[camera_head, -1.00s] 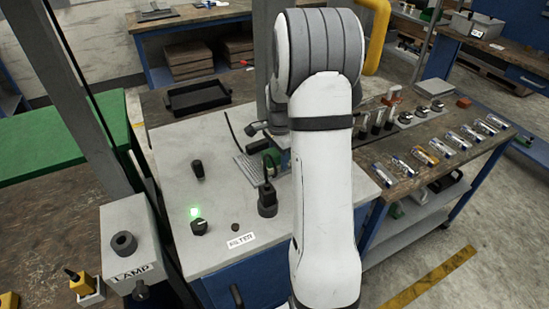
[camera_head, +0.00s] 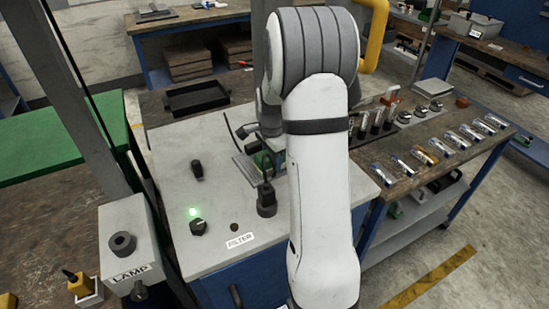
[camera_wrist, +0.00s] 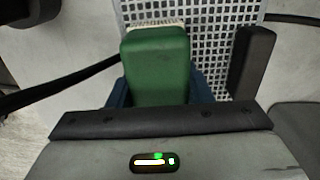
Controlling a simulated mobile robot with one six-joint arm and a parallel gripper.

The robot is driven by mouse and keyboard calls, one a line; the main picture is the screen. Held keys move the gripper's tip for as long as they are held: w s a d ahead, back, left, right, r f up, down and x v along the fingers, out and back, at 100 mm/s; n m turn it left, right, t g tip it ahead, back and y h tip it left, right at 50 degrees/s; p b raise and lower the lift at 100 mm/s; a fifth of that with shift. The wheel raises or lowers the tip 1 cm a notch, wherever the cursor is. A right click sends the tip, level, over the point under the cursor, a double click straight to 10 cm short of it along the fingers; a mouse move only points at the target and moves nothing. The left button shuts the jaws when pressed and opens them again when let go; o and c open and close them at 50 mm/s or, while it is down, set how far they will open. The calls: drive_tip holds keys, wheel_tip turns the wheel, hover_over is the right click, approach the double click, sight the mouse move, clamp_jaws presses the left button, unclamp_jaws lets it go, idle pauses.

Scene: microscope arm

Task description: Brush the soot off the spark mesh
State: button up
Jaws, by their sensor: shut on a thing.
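A green-handled brush (camera_wrist: 157,65) is in my gripper (camera_wrist: 160,88), with blue parts visible on both sides of the handle. Its pale bristles (camera_wrist: 155,27) lie at the far end of the handle, over the spark mesh. The spark mesh (camera_wrist: 212,45) is a light metal grid of square holes and fills the upper middle of the wrist view. In the head view the mesh (camera_head: 246,169) lies on the grey bench top, partly hidden by my arm and gripper. I cannot tell whether the bristles touch it, and no soot is clear to me.
A black upright part (camera_wrist: 255,58) stands right of the brush in the wrist view. On the bench are a black handle (camera_head: 266,200), a knob (camera_head: 198,227) beside a green light, and a FILTER label (camera_head: 240,240). A black tray (camera_head: 196,97) stands behind.

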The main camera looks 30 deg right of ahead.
sight(264, 155)
drive_tip(key=shift+a+f, duration=0.1)
drive_tip(key=shift+a, duration=0.1)
drive_tip(key=shift+s+a, duration=0.2)
drive_tip(key=shift+a, duration=0.9)
drive_tip(key=shift+w+r+p, duration=0.1)
drive_tip(key=shift+r+p, duration=1.45)
drive_tip(key=shift+r, duration=1.15)
